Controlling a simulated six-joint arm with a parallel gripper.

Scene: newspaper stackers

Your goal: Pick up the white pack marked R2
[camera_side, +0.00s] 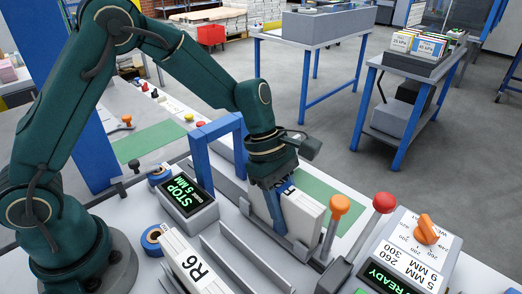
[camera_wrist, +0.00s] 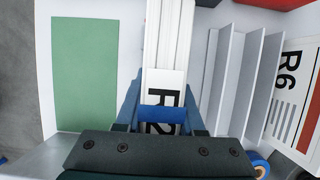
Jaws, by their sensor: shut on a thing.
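The white pack marked R2 (camera_wrist: 170,82) lies between the fingers of my gripper (camera_wrist: 163,112) in the wrist view, with its black marking partly hidden by a blue part of the gripper. In the side view the white pack (camera_side: 303,214) stands upright beside my gripper's blue fingers (camera_side: 275,207), among low grey metal walls. My gripper points down and is shut on the pack. The pack's lower edge is hidden, so I cannot tell whether it touches the surface below.
Another white pack, marked R6 (camera_side: 192,264), lies in front, near metal rails (camera_side: 243,262). An orange-knobbed lever (camera_side: 339,205), a red-knobbed lever (camera_side: 384,203) and a READY control box (camera_side: 405,255) stand right. A STOP display (camera_side: 186,195) and blue arch (camera_side: 216,128) are left.

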